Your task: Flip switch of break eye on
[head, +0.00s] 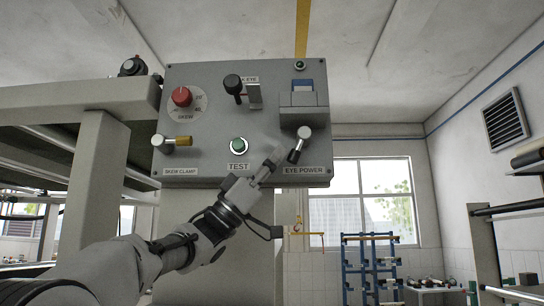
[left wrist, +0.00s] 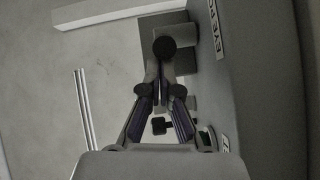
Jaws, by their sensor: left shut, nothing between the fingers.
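The break eye switch (head: 233,84) is a black-knobbed lever at the top middle of the grey control panel (head: 211,105). Its label is partly hidden by the knob, with "K EYE" readable. My left gripper (head: 272,160) is shut and empty, in front of the panel's lower right part. It is below and right of the break eye switch, just left of the eye power lever (head: 303,133). In the left wrist view, the shut fingers (left wrist: 158,98) point toward a dark round knob (left wrist: 166,46) beside the "EYE P" label; contact cannot be told. My right gripper is not in view.
The panel also carries a red skew knob (head: 181,97), a brass-ended skew clamp lever (head: 178,141), a green test button (head: 238,146) and a protruding grey housing (head: 301,106). A machine frame (head: 95,165) stands left. A blue rack (head: 371,265) stands at the back right.

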